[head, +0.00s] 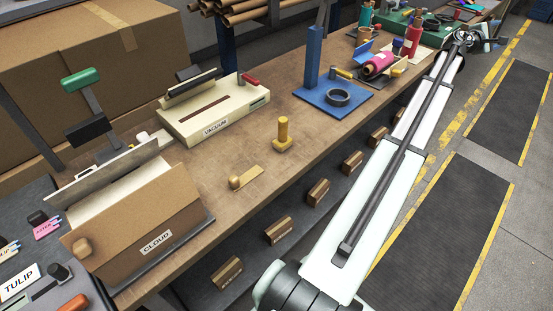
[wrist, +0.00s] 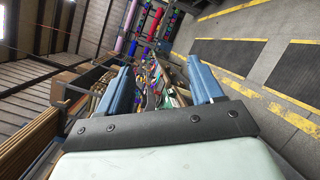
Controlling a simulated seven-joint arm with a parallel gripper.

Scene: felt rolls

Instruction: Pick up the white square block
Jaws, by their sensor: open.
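I cannot make out a white square block in either view. My gripper (wrist: 158,68) shows in the wrist view as two blue fingers standing wide apart, with nothing held between them. Beyond them lies a cluttered bench, too small and blurred to sort out. In the head view my white arm stretches along the right side of the wooden bench (head: 225,205) to its far end at the upper right. The gripper's fingers are not clear there.
A cardboard box labelled CLOUD (head: 140,225), a cream VACUUM machine (head: 225,115), a blue stand (head: 318,92) with a dark ring and a pink roll (head: 378,64) occupy the bench. A large carton (head: 90,60) stands behind. The floor at right (head: 435,225) is clear.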

